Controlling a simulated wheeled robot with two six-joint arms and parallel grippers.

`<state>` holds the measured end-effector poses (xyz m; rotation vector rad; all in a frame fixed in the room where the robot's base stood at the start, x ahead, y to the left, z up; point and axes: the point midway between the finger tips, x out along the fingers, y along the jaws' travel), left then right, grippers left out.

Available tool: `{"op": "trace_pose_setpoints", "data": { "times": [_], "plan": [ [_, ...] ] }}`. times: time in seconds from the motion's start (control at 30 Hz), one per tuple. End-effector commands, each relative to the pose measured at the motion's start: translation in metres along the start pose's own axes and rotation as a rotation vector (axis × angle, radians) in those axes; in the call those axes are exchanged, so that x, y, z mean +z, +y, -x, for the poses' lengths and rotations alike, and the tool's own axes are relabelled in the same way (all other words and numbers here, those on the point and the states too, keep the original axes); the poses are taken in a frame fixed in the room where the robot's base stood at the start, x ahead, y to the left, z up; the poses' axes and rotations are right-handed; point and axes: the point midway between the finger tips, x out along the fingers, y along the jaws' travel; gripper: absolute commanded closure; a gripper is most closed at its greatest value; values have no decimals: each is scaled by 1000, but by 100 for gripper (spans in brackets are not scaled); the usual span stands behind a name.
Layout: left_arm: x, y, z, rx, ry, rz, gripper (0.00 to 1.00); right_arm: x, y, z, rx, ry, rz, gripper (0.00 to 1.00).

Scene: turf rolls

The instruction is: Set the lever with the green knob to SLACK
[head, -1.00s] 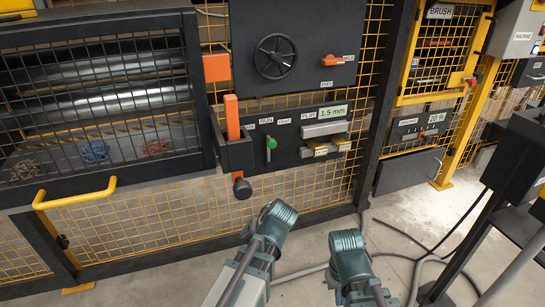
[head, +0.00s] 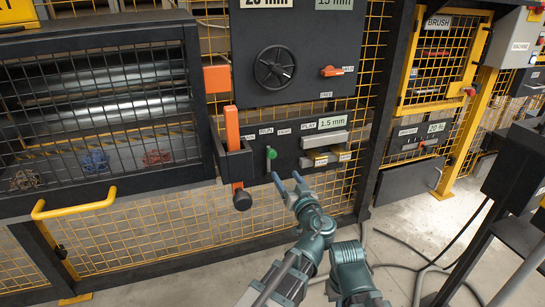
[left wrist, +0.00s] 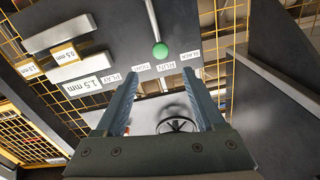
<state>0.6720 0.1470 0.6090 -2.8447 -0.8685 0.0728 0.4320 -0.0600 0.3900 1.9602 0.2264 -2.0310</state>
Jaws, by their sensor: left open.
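The green knob (head: 271,153) tops a thin lever on the dark panel (head: 292,158). It also shows in the left wrist view (left wrist: 160,50), where the panel is upside down. The knob stands nearest the middle label, RUN (left wrist: 166,66), with SLACK (left wrist: 190,54) to its right in that view and another label to its left. In the head view SLACK is on the left. My left gripper (head: 287,176) is open and empty, below and right of the knob. In the wrist view its fingertips (left wrist: 160,74) flank the knob's line, without visible contact. My right gripper is out of view.
An orange upright lever (head: 232,145) in a dark bracket stands left of the knob. A handwheel (head: 275,67) is above. A yellow handle (head: 75,205) juts out at left.

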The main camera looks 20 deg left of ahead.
Motion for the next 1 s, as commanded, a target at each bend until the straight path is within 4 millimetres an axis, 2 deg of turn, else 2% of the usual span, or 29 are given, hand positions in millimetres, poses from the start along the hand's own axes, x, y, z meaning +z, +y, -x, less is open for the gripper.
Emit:
{"op": "trace_pose_setpoints", "data": {
  "times": [0.4,0.6,0.8,1.0],
  "plan": [
    [0,1,-83,-4,-2,-1,29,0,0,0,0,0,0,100],
    [0,0,-113,-3,-2,-1,29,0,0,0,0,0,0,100],
    [1,0,-128,-2,-2,-1,29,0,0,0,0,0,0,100],
    [1,-1,-131,-1,-2,-1,29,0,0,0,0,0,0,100]
  ]
}}
